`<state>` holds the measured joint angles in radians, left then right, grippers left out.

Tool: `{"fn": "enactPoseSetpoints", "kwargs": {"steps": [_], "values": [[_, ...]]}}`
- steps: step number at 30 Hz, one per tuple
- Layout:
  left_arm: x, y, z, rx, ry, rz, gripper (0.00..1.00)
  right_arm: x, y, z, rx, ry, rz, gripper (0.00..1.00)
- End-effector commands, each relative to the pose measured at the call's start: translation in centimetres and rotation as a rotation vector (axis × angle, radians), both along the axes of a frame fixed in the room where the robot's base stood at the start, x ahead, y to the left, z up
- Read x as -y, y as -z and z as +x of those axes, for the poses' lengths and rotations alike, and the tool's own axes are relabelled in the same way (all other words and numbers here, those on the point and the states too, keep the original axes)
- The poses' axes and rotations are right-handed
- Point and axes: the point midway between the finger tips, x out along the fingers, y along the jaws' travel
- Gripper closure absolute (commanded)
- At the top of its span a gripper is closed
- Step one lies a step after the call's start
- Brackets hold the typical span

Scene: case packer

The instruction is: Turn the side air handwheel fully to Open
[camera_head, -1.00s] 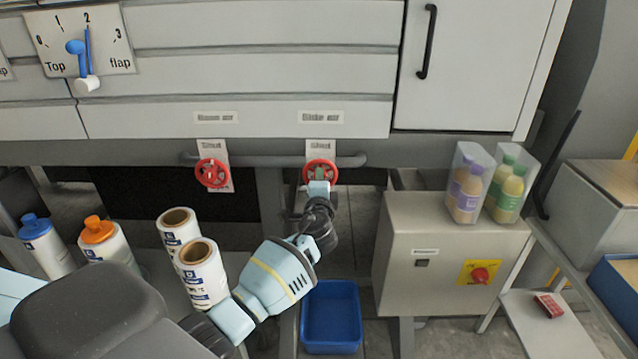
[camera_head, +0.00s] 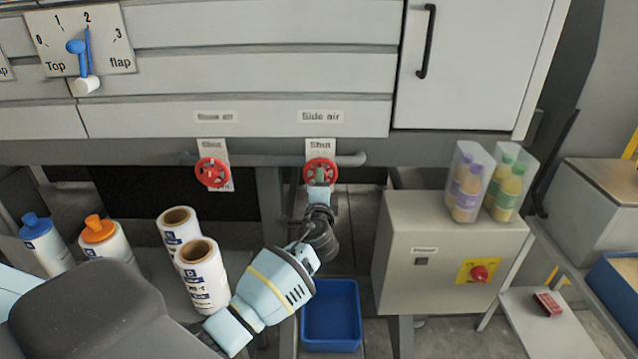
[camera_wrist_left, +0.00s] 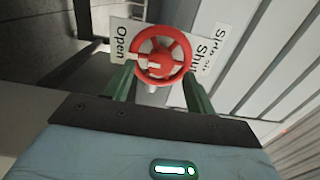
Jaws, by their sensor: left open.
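The red side air handwheel (camera_head: 320,163) is on the pipe under the "Side air" label (camera_head: 321,116), with a "Shut" plate (camera_head: 320,146) above it. In the left wrist view the spoked red wheel (camera_wrist_left: 163,43) shows between "Open" and "Shut" on its plate (camera_wrist_left: 118,42). My left gripper (camera_head: 319,180) is in front of the wheel's lower part. In the left wrist view its green fingers (camera_wrist_left: 159,72) are spread, with the tips at either side of the wheel; I cannot tell whether they touch it. My right gripper is not in view.
A second red handwheel (camera_head: 212,173) is on the pipe to the left. Label rolls (camera_head: 204,280) and capped bottles (camera_head: 100,240) stand at lower left. A blue bin (camera_head: 331,318) is below my arm. A grey box (camera_head: 440,262) carrying bottle packs stands at right.

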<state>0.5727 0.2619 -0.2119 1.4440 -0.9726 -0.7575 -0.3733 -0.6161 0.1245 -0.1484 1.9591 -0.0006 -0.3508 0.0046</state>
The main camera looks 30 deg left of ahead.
Motion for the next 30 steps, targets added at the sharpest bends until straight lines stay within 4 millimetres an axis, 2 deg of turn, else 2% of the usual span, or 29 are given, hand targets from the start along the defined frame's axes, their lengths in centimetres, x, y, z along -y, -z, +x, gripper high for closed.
{"fn": "enactPoseSetpoints", "kwargs": {"steps": [6,12,30], "values": [[1.8,0.0,-2.8,0.0,0.002,-0.001,0.45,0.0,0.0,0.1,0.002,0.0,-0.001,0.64],[2.6,0.0,-4.2,0.001,0.001,-0.001,0.45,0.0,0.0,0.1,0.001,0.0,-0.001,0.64],[2.8,0.0,-4.5,-0.001,0.001,-0.001,0.45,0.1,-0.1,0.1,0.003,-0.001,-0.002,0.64]]}}
